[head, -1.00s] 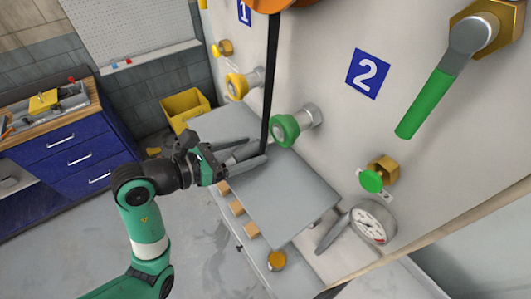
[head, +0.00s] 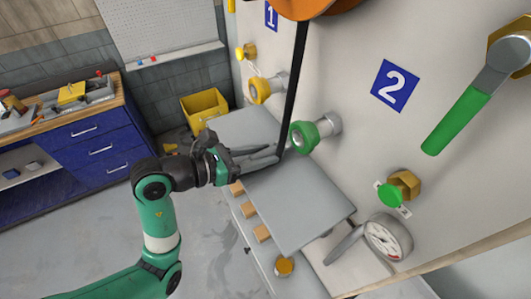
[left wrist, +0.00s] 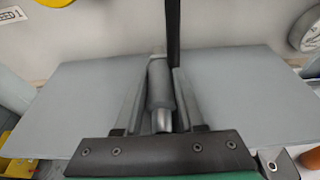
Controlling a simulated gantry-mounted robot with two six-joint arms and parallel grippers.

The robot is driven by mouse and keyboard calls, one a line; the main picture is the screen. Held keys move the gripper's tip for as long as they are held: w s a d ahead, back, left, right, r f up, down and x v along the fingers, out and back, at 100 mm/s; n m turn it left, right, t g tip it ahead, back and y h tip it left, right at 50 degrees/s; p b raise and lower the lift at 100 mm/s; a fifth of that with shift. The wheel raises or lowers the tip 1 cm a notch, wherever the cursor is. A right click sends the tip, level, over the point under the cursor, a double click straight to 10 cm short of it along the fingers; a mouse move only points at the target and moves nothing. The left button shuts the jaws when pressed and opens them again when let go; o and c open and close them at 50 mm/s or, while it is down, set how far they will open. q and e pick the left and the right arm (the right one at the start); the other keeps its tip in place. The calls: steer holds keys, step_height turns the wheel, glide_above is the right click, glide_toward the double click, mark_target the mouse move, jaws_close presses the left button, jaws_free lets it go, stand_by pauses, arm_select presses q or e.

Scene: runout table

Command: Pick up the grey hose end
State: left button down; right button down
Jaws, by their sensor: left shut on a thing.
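My left gripper (head: 268,157) is shut on the grey hose end (left wrist: 159,88), a short grey cylinder with a brighter metal tip, seen between the two fingers in the left wrist view. The black hose (head: 294,80) rises from it toward an orange reel (head: 320,8) at the top of the head view. In the head view the fingers largely hide the hose end. The gripper is over the grey shelf (head: 305,205); I cannot tell how much gap is below. My right gripper is not in view.
A green-ringed coupling (head: 303,137) protrudes from the panel close beyond the fingertips. A yellow-ringed coupling (head: 260,90), a green-handled valve (head: 455,115) and a gauge (head: 388,237) are also on the panel. A yellow bin (head: 207,110) stands on the floor behind.

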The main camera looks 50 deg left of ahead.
mark_target(262, 153)
arm_select(q)
step_height(262, 153, up, 10)
steer(key=shift+r+p, duration=0.1)
steer(key=shift+p, duration=0.4)
